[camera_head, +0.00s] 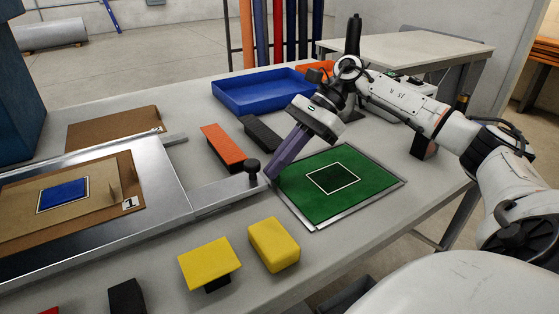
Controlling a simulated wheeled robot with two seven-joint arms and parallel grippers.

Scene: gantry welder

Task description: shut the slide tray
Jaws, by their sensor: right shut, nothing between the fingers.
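The slide tray (172,188) is a flat metal tray at the left of the table. A brown board with a blue square (63,195) and a label "1" lies on it. A metal arm (222,195) reaches right from the tray and carries an upright black knob (253,168) at its end. My right gripper (271,176) points down and left, with its purple-grey fingers shut and empty. Its tips are just right of the knob, close to the green mat's left corner; whether they touch the knob I cannot tell. My left gripper is not in view.
A green mat (365,185) in a metal frame lies right of the knob. Orange (223,146) and black (262,132) blocks lie behind it. Yellow pieces (273,244) (209,262) stand in front. A blue bin (262,92) is at the back. A second table (410,47) stands beyond.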

